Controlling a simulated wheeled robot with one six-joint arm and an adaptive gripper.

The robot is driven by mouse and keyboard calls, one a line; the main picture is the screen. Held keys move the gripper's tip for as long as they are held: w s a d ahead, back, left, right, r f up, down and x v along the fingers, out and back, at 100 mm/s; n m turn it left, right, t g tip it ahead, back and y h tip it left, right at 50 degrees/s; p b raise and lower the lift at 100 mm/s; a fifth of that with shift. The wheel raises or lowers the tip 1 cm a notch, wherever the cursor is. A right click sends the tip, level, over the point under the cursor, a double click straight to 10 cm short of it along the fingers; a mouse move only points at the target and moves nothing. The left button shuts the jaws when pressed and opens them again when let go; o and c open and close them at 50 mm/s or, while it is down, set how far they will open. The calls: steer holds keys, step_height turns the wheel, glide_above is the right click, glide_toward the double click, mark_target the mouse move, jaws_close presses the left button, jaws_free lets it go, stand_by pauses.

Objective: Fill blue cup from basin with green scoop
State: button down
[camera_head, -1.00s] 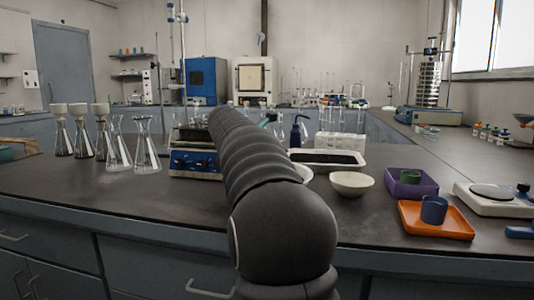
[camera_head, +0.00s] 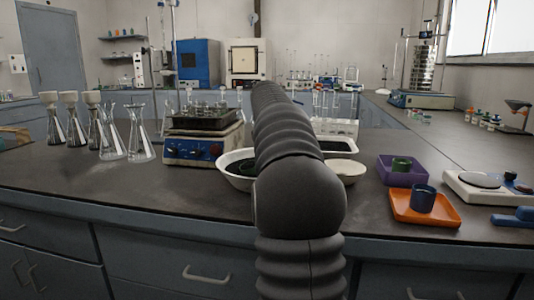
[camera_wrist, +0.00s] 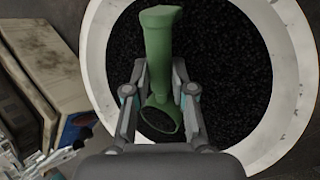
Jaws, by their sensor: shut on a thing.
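The blue cup (camera_head: 423,198) stands upright on an orange tray (camera_head: 445,216) at the right of the bench. The basin, a round white bowl (camera_head: 231,178), is partly hidden behind my arm. In the wrist view, the basin (camera_wrist: 96,60) holds black grains. My gripper (camera_wrist: 158,97) is over the basin, shut on the green scoop (camera_wrist: 158,50). The scoop's handle points up the picture, and its dark, rounded opening lies between my fingers, towards the palm. I cannot tell whether the scoop touches the grains or holds any. In the head view my arm hides the gripper.
A purple tray (camera_head: 405,177) with a green cup (camera_head: 401,163) is behind the orange tray. A smaller white bowl (camera_head: 347,172) is right of my arm. A hotplate-like device (camera_head: 195,148) and several flasks (camera_head: 139,143) stand left. A balance (camera_head: 487,190) is far right.

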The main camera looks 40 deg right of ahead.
steer(key=shift+s+d+r+h, duration=0.1)
steer(key=shift+d+r+h, duration=0.1)
steer(key=shift+r+h, duration=0.3)
steer(key=shift+d+r+h, duration=0.2)
steer(key=shift+r, duration=0.5)
steer(key=shift+s+d+r+y, duration=0.15)
steer(key=shift+d+y, duration=0.2)
steer(key=shift+y, duration=0.25)
steer(key=shift+d+r+y, duration=0.1)
steer(key=shift+d+y, duration=0.2)
steer(key=shift+y, duration=0.3)
steer(key=shift+d+r+m+t+y, duration=0.3)
steer(key=shift+m+y, duration=0.1)
steer(key=shift+y, duration=0.5)
steer(key=shift+a, duration=0.1)
